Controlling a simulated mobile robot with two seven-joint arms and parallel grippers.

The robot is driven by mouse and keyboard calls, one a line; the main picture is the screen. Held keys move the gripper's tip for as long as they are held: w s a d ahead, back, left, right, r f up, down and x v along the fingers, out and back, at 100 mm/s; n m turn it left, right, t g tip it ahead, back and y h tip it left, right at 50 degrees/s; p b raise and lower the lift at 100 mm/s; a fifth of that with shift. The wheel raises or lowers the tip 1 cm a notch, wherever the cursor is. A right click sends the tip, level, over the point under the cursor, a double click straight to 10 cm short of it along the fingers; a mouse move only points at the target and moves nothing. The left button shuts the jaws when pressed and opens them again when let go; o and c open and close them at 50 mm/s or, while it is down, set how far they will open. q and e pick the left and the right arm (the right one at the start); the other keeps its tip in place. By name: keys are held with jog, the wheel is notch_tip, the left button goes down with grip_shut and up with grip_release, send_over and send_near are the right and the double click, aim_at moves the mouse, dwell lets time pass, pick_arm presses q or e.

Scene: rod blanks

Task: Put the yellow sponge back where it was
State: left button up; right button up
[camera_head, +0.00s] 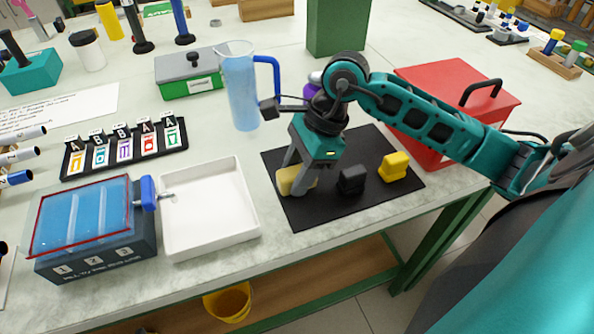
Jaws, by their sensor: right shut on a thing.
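The yellow sponge (287,181), a pale yellow block, is at the left part of the black mat (300,212). My right gripper (297,180) points down over the mat and is shut on the sponge. The fingers hide part of it, and I cannot tell whether it touches the mat. A black block (352,181) and a brighter yellow block (394,167) sit on the mat to the right of the gripper. My left gripper is not in view.
A white tray (250,222) lies left of the mat, beside a blue-lidded box (95,262). A blue pitcher (240,95) stands behind the mat. A red box (450,80) is at the right. The mat's front part is clear, close to the table's front edge.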

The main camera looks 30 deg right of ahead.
jog(key=shift+f, duration=0.15)
jog(key=o, duration=0.9)
jog(key=shift+o, duration=0.2)
jog(key=shift+r, duration=0.35)
jog(key=p+v, duration=0.1)
jog(key=v, duration=1)
jog(key=shift+d+r, duration=0.3)
jog(key=shift+s, duration=0.2)
